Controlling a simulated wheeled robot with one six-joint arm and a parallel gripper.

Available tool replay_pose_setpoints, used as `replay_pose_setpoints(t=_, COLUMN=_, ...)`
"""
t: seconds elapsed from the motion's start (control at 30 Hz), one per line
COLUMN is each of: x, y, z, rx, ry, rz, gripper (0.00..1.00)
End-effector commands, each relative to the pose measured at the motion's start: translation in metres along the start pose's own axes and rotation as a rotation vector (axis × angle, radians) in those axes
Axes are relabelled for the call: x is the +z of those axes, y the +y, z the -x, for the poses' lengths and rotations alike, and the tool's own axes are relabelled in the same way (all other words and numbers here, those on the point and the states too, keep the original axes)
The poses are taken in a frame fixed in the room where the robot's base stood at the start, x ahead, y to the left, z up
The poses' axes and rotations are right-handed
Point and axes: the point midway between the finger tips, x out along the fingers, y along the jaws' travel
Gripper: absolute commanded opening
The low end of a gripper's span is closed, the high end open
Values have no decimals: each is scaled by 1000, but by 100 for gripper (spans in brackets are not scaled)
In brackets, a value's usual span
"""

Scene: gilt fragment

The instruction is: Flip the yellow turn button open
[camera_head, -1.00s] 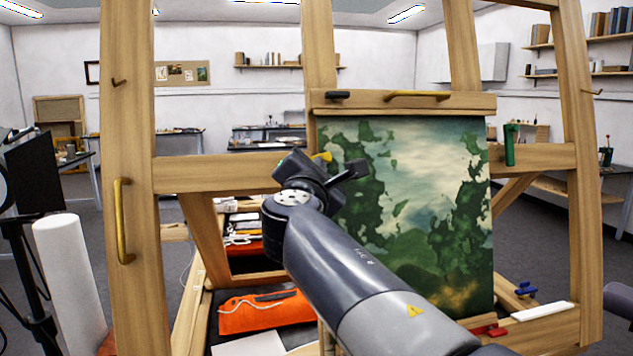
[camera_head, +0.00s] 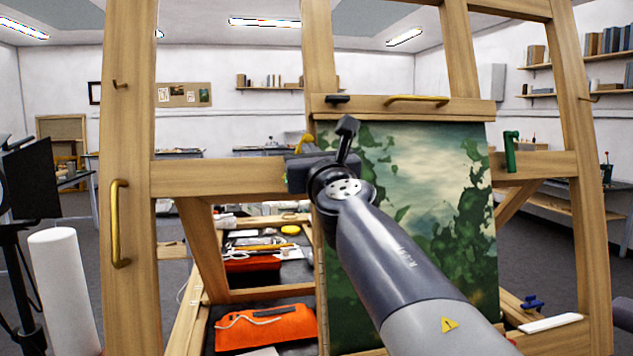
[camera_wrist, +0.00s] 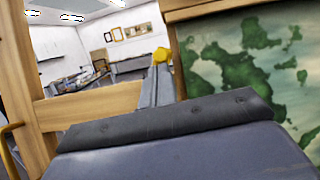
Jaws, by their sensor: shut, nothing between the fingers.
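The yellow turn button (camera_head: 305,143) shows just above my gripper (camera_head: 308,170) in the head view, at the left edge of the painted canvas (camera_head: 430,210). Its lower part is hidden behind my gripper and wrist. In the wrist view the yellow button (camera_wrist: 161,55) appears right at the tips of my gripper (camera_wrist: 160,70). The fingers are closed together with nothing between them. I cannot tell whether they touch the button. In the head view the fingertips are hidden by my wrist.
A wooden easel frame (camera_head: 130,220) surrounds the canvas. A green turn button (camera_head: 510,152) is at the right, a black one (camera_head: 338,99) on the top bar beside a brass handle (camera_head: 417,98). An orange pouch (camera_head: 265,328) lies below.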

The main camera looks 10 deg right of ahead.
Motion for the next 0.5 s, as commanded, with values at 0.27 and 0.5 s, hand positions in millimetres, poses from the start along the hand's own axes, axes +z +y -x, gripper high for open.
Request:
replay_pose_setpoints(t=0.27, x=3, y=2, z=-2, rx=55, ry=-1, rz=96, gripper=0)
replay_pose_setpoints(t=0.5, x=6, y=5, z=-3, rx=109, ry=-1, rz=187, gripper=0)
